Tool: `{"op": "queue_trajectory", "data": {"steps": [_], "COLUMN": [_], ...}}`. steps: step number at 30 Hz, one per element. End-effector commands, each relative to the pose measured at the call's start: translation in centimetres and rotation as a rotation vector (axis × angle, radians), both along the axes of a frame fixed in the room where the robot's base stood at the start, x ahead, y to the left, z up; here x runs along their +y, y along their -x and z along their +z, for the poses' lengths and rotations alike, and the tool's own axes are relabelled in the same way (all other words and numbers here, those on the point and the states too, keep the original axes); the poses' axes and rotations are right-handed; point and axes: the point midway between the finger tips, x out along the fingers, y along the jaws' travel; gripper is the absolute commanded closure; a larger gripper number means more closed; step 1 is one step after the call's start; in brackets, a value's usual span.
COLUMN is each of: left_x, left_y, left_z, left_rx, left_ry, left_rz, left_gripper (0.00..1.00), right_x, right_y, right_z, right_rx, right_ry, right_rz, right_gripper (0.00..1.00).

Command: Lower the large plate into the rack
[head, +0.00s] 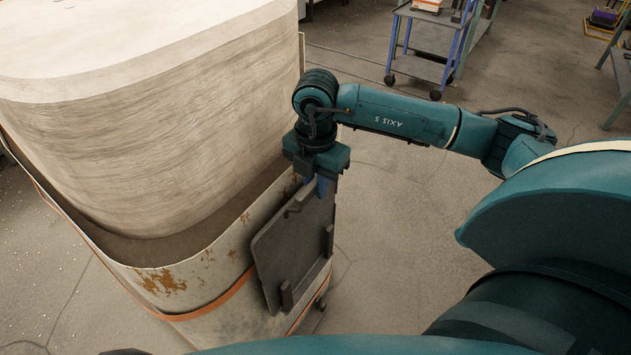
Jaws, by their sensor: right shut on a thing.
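The large plate (285,245) is dark grey, flat and tilted, close against the outer side of the pale, rusty vessel. My right gripper (315,186) points down and is shut on the plate at its upper edge. Dark bracket pieces (287,296) show at the plate's lower edge and right side; they look like parts of the rack, but I cannot tell where plate ends and rack begins. Whether the plate touches the rack's bottom cannot be told. My left gripper is not in view.
The vessel wall (200,270) with an orange band stands directly left of the plate, around a huge pale block (170,120). A blue-framed cart (425,65) stands at the back. The floor (400,240) right of the plate is clear.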

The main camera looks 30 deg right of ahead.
Motion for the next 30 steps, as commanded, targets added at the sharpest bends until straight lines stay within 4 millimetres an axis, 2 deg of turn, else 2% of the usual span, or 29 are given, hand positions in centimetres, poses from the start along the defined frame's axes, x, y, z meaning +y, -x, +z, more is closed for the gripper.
{"op": "queue_trajectory", "data": {"steps": [12,13,21,30], "left_x": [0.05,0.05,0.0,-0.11], "left_y": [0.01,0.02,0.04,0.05], "left_z": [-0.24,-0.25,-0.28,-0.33], "left_rx": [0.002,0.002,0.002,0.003], "left_ry": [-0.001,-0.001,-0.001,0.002], "left_rz": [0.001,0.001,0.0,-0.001], "left_gripper": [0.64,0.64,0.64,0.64], "right_x": [0.02,0.02,0.0,-0.04], "right_y": [-0.19,-0.19,-0.07,0.17], "right_z": [0.08,0.08,-0.11,-0.54], "right_rx": [-0.01,-0.009,-0.004,0.008], "right_ry": [-0.003,-0.003,-0.002,0.002], "right_rz": [0.0,0.0,0.0,0.0], "right_gripper": [1.0,0.83,0.61,0.6]}}
